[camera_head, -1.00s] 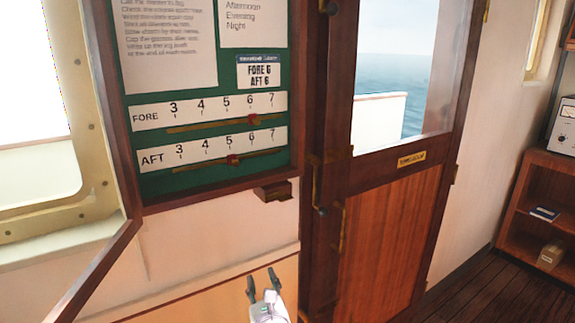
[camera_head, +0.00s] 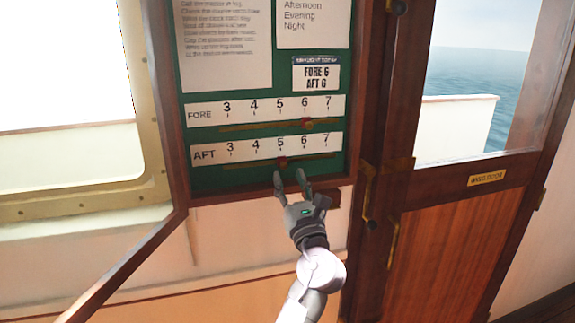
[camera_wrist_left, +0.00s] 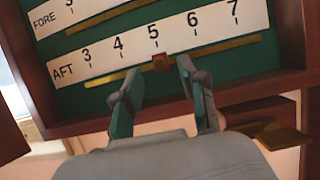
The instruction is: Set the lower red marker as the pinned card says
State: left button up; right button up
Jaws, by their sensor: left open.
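The lower red marker (camera_head: 282,162) sits on the brass AFT rail (camera_head: 315,157), at about 5 on the AFT scale (camera_head: 268,148). It also shows in the left wrist view (camera_wrist_left: 160,63), just beyond the fingertips and between them. The pinned card (camera_head: 316,75) reads FORE 6, AFT 6. The upper red marker (camera_head: 306,123) sits at about 6 on the FORE rail. My left gripper (camera_head: 290,177) is open and empty, just below the lower marker, with its fingers pointing up at the board. My right gripper is not in view.
The green board (camera_head: 222,180) has a dark wooden frame (camera_head: 262,194), and its glazed door (camera_head: 128,262) hangs open at the left. A wooden block with a brass piece (camera_wrist_left: 270,130) juts out below the frame. A wooden door (camera_head: 445,250) stands to the right.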

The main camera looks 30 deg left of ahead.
aim_at(285, 167)
pick_arm(q)
jog(key=shift+x, duration=1.5)
jog(key=shift+c, duration=0.2)
grip_shut()
